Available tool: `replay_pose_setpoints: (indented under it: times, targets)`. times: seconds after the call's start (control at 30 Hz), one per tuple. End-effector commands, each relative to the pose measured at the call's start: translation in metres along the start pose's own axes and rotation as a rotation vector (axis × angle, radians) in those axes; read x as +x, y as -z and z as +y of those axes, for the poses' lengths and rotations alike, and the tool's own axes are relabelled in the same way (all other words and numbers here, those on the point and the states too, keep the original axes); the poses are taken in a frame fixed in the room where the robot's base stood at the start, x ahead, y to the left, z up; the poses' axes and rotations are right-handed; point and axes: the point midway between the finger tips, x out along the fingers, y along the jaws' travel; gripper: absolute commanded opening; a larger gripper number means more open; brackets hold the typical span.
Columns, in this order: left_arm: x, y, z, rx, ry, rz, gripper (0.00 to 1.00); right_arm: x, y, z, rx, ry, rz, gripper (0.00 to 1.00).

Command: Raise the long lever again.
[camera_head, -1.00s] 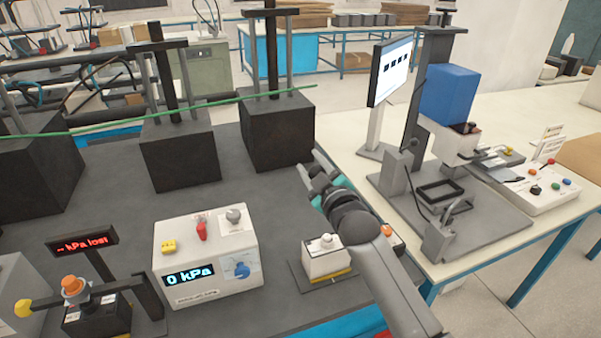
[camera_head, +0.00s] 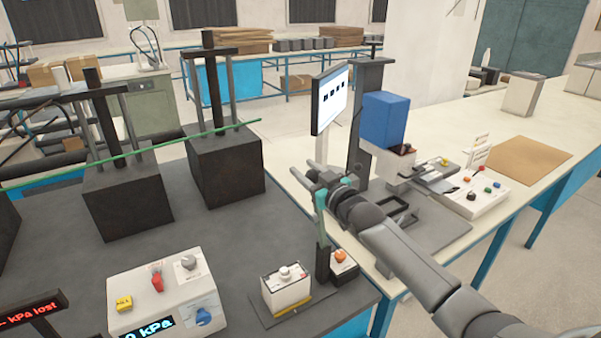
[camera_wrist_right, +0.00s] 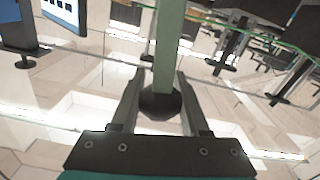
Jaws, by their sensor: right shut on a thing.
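The long lever (camera_head: 323,262) stands roughly upright beside the orange-button box at the right front edge of the grey table. Its lower part is dark and its upper part is pale green. My right gripper (camera_head: 318,182) is at the lever's upper end. In the right wrist view the pale green bar (camera_wrist_right: 168,50) runs between the two fingers of the right gripper (camera_wrist_right: 158,95), with a round dark knob (camera_wrist_right: 160,104) at its near end. The gripper is shut on the lever. My left gripper is not in view.
A white box with a round knob (camera_head: 285,290) and an orange button (camera_head: 340,256) sit by the lever's foot. The 0 kPa box (camera_head: 165,290) is to the left. A monitor (camera_head: 330,100) and a blue-topped machine (camera_head: 385,118) stand behind my right arm.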

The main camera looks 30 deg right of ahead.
Motion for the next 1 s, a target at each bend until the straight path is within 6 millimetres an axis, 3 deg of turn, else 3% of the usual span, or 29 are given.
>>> replay_pose_setpoints:
  times: [0.33, 0.37, 0.6, 1.0]
  targets:
    - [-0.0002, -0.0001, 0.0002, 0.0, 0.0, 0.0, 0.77, 0.0003, 0.0023, 0.0053, 0.015, -0.007, 0.003, 0.0]
    - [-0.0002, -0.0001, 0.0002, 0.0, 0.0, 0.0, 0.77, 0.0003, 0.0023, 0.0054, 0.015, -0.008, 0.003, 0.46]
    - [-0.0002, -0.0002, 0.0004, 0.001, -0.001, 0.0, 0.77, 0.0002, 0.0018, 0.0043, 0.012, -0.006, 0.002, 0.73]
    - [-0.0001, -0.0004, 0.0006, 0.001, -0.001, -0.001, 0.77, -0.0053, -0.0006, 0.0024, 0.01, -0.003, -0.002, 0.75]
